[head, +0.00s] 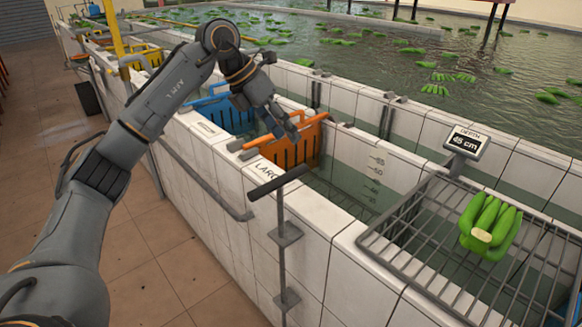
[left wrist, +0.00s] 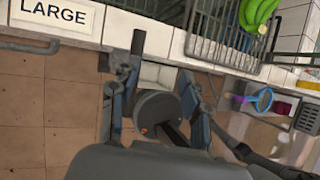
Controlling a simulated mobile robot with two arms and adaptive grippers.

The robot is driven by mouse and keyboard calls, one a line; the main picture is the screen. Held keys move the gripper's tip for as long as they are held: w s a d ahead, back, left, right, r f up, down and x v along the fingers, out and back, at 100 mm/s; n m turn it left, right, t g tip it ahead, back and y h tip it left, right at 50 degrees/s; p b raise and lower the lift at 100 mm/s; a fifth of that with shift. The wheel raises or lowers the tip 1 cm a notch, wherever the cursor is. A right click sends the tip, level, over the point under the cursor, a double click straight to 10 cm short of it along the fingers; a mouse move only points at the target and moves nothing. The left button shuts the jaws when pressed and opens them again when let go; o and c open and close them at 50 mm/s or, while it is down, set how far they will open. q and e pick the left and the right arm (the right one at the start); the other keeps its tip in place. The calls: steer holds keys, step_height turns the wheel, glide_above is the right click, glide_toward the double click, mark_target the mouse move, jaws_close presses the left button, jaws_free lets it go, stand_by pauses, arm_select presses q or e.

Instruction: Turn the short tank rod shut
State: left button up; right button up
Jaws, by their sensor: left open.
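The tank rod (head: 282,238) stands upright against the outer face of the white tiled wall, held by two brackets. Its dark T-handle (head: 278,183) is a straight bar lying crosswise to the wall, just right of the LARGE label. My left gripper (head: 290,127) is open and empty, above and beyond the handle in the head view, with a gap between. My right gripper is not in view.
A grey rail (head: 205,182) runs along the wall.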

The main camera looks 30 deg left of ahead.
mark_target(293, 170)
arm_select(q)
steer(key=shift+n+y, duration=0.3)
steer(key=shift+y, duration=0.3)
steer(key=w+f, duration=0.1)
steer(key=f, duration=0.3)
steer(key=w+f+p, duration=0.1)
steer(key=f, duration=0.2)
steer(key=w+f+p, duration=0.1)
steer(key=f, duration=0.3)
steer(key=shift+d+f, duration=0.25)
steer(key=shift+f, duration=0.05)
jaws_close()
